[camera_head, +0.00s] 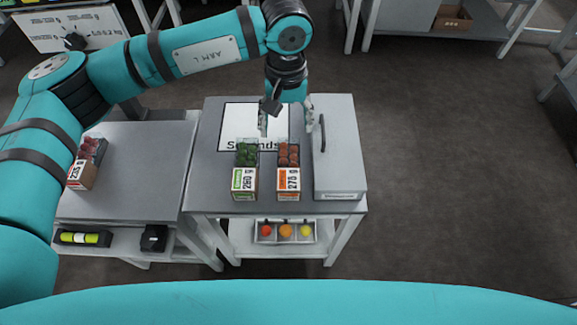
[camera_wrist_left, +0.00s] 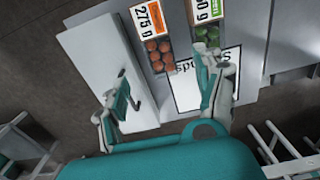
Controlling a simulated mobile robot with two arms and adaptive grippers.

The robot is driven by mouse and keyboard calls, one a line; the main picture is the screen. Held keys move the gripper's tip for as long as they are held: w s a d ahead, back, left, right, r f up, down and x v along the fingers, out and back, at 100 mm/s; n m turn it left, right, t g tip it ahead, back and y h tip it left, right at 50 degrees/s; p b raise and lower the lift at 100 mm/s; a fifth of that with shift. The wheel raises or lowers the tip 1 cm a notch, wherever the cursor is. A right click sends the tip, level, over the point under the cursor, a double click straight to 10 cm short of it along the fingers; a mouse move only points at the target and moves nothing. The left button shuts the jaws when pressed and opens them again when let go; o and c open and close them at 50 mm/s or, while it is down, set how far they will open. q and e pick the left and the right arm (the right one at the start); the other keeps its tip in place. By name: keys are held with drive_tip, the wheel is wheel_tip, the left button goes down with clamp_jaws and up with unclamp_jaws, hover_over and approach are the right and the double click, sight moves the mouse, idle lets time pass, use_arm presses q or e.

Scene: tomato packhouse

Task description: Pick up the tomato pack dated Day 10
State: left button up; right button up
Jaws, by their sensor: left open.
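Two small packs stand side by side on the grey table (camera_head: 215,190). One has an orange label reading 275 g and orange-red tomatoes (camera_head: 288,180); it also shows in the left wrist view (camera_wrist_left: 158,52). The other has a green label and green contents (camera_head: 244,182), and shows in the left wrist view (camera_wrist_left: 206,38). I cannot read a day on any label. My left gripper (camera_head: 287,118) is open and empty, behind the two packs, its fingers pointing down. My right gripper is not in view.
A tray of coloured balls (camera_head: 286,231) is on the shelf below. The left table (camera_head: 130,170) is mostly clear.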

sight(289, 162)
use_arm(q)
wheel_tip(289, 162, down, 12)
drive_tip(key=shift+d+r+p, duration=0.1)
drive_tip(key=shift+r+p, duration=0.1)
drive_tip(key=shift+p, duration=0.45)
drive_tip(key=shift+s+d+f+p, duration=0.15)
drive_tip(key=shift+f+p, duration=0.4)
drive_tip(key=shift+f, duration=2.15)
drive_tip(key=shift+c, duration=0.4)
drive_tip(key=shift+r, duration=0.1)
drive_tip(key=c, duration=1.1)
